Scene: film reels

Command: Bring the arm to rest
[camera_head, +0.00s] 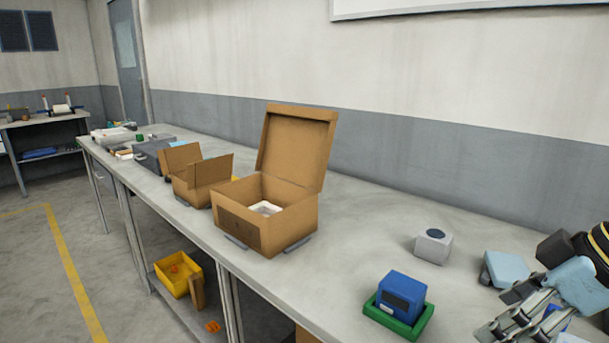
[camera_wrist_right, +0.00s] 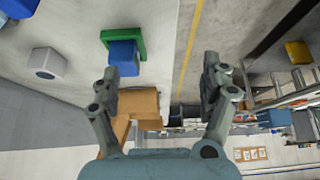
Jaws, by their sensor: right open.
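My right gripper (camera_head: 520,322) is at the lower right of the head view, above the right end of the bench. In the right wrist view its two fingers (camera_wrist_right: 163,85) stand wide apart with nothing between them. My left gripper is in neither view. A lidded cardboard box (camera_head: 265,222) stands open on the bench with a white item (camera_head: 266,208) inside. A blue box (camera_head: 402,293) sits in a green tray (camera_head: 408,328) to the left of my right gripper. No film reel can be made out for certain.
A grey-white block (camera_head: 433,245) and a light blue block (camera_head: 505,268) lie near my right arm. A smaller open carton (camera_head: 195,178) stands behind the lidded box. The bench (camera_head: 360,225) is clear between the lidded box and the green tray. A yellow bin (camera_head: 178,275) is on the lower shelf.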

